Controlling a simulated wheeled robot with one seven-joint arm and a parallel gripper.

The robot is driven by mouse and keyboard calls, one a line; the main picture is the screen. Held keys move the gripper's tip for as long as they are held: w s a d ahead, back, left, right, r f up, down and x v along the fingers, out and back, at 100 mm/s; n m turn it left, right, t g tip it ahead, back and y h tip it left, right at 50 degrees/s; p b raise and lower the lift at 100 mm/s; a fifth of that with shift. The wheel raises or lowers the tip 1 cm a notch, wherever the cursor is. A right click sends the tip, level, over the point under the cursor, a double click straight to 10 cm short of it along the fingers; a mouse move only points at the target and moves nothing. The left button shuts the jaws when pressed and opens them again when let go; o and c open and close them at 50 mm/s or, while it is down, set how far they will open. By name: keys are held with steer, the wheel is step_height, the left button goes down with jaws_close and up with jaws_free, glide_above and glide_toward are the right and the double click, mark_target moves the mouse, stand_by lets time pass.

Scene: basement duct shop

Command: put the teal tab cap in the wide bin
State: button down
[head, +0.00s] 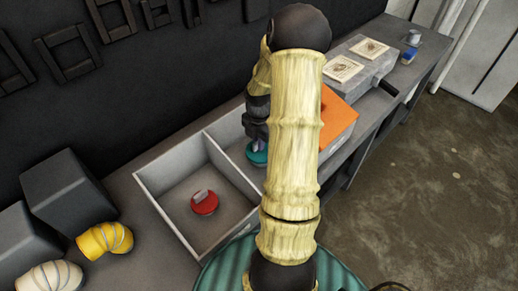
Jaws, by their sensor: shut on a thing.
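The teal tab cap (255,157) is a small round disc at the tip of my gripper (258,145). My gripper points down and is shut on the cap's upright tab. The cap is over or inside the right compartment of a grey divided bin (163,212); I cannot tell whether it touches the floor. My arm hides much of that compartment, so I cannot compare the two widths fully. A red tab cap (204,204) with a grey tab lies in the left compartment.
An orange-topped box (337,117) stands just right of the bin. Beyond it are a grey block with two cards (342,68) and a blue item (408,55). Dark boxes (68,193) and yellow (104,239) and cream (50,277) ribbed elbows stand at left.

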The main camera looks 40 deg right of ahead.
steer(key=shift+s, duration=0.1)
steer(key=shift+f+p, duration=0.3)
steer(key=shift+f, duration=1.55)
steer(key=shift+f, duration=0.1)
steer(key=c, duration=1.5)
jaws_free()
step_height(320, 180, up, 12)
steer(key=shift+r+b, duration=0.1)
steer(key=shift+b, duration=0.8)
